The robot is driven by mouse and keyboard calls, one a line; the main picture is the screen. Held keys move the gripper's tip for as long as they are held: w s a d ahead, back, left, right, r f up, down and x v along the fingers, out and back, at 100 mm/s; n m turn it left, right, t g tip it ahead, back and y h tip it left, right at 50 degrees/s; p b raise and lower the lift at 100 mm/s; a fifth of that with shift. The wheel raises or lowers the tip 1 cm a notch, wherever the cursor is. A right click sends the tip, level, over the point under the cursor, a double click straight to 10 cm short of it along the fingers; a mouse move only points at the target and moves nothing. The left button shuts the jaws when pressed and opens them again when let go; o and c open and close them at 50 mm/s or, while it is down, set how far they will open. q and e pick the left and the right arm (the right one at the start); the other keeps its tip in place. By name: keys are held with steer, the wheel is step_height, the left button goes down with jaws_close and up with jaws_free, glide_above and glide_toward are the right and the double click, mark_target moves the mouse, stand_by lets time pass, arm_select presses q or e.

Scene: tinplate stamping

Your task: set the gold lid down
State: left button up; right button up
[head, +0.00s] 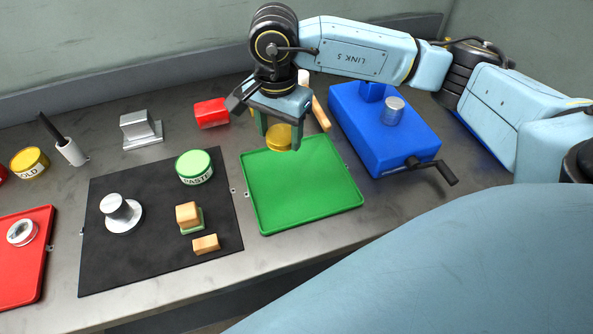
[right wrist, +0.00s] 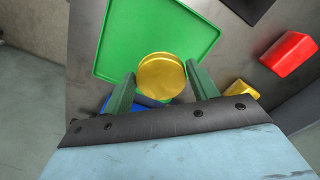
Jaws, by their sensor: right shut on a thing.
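The gold lid (head: 279,138) is a round, flat, shiny disc. It also shows in the right wrist view (right wrist: 161,76), between the two green fingers. My right gripper (head: 281,132) is shut on the lid, with one finger at each side of it. In the right wrist view the fingers (right wrist: 163,84) point toward the green tray. The lid is over the back edge of the green tray (head: 300,195), which is otherwise empty. The exact gap between lid and tray is hard to judge. My left gripper is not in view.
A blue machine (head: 360,140) with a crank and a metal cylinder (head: 393,111) stands right of the tray. A red block (head: 211,113) is behind left. A black mat (head: 150,245) holds a green paste tin (head: 195,167), wooden blocks and a metal stamp. A red tray (head: 20,270) is far left.

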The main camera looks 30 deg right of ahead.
mark_target(297, 177)
steer(key=m, duration=0.5)
steer(key=d+f+m, duration=0.1)
steer(key=m, duration=0.1)
steer(key=shift+s+f+m, duration=0.1)
steer(key=shift+m, duration=0.2)
steer(key=m, duration=0.4)
steer(key=shift+d+f+m, duration=0.3)
steer(key=shift+d+f, duration=0.05)
steer(key=m, duration=0.4)
steer(key=shift+s+d+f+m+b, duration=0.1)
steer(key=shift+d+f+m+b, duration=0.2)
steer(key=shift+d+f+b, duration=0.1)
steer(key=m, duration=0.4)
steer(key=d+m, duration=0.1)
steer(key=shift+s+f+m, duration=0.1)
steer(key=shift+f+m, duration=0.25)
steer(key=shift+m, duration=0.05)
steer(key=shift+f, duration=0.15)
step_height(297, 177, down, 10)
steer(key=shift+r, duration=0.1)
